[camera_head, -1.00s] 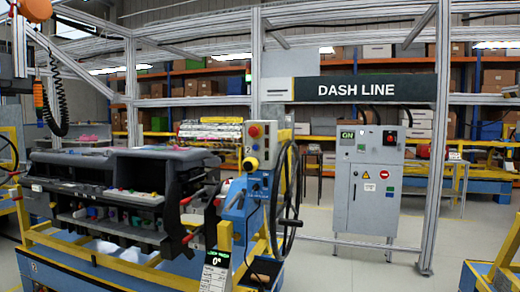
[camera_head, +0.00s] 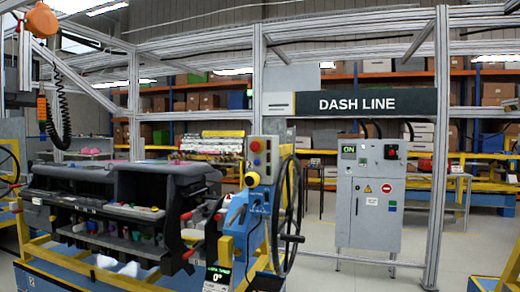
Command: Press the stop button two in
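A red button (camera_head: 256,146) sits on the upper face of a grey control box (camera_head: 269,162), left of centre beside a large black handwheel. A small mark that looks like a 2 is beside it on the box. A yellow round part (camera_head: 252,179) is below the red button. Another red button (camera_head: 391,151) is on the upper right of the grey cabinet (camera_head: 371,222) under the DASH LINE sign. I cannot tell for certain which one is stop button two. My gripper is not in view.
A black dashboard module (camera_head: 120,185) rests on a yellow and blue fixture (camera_head: 75,268) at the left. The black handwheel (camera_head: 289,225) stands beside the control box. Frame posts (camera_head: 439,150) rise nearby. Grey floor (camera_head: 345,275) shows between the fixture and the cabinet.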

